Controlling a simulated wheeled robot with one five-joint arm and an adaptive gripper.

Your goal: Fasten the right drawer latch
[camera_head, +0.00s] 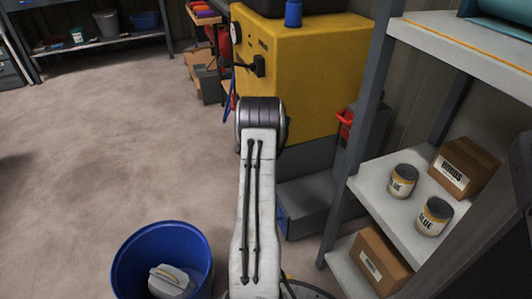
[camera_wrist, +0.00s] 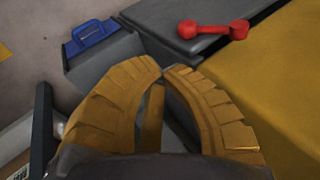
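My gripper (camera_wrist: 163,72) shows in the wrist view with its two ribbed tan fingers curved inward, tips almost meeting and nothing seen between them. A red latch-like handle (camera_wrist: 213,29) lies on a dark grey surface beyond the fingertips, apart from them. It also seems to show in the head view (camera_head: 345,122), right of the yellow cabinet. A blue handle (camera_wrist: 90,37) sits on a grey drawer-like box (camera_wrist: 105,60) to the upper left in the wrist view. I cannot tell whether either handle is fastened. In the head view my arm hides the gripper.
The yellow cabinet (camera_head: 302,75) stands ahead, with grey boxes (camera_head: 305,202) at its lower right. A shelf rack (camera_head: 400,215) with cans and cartons stands close on the right. A blue bin (camera_head: 125,262) is at lower left. The floor to the left is clear.

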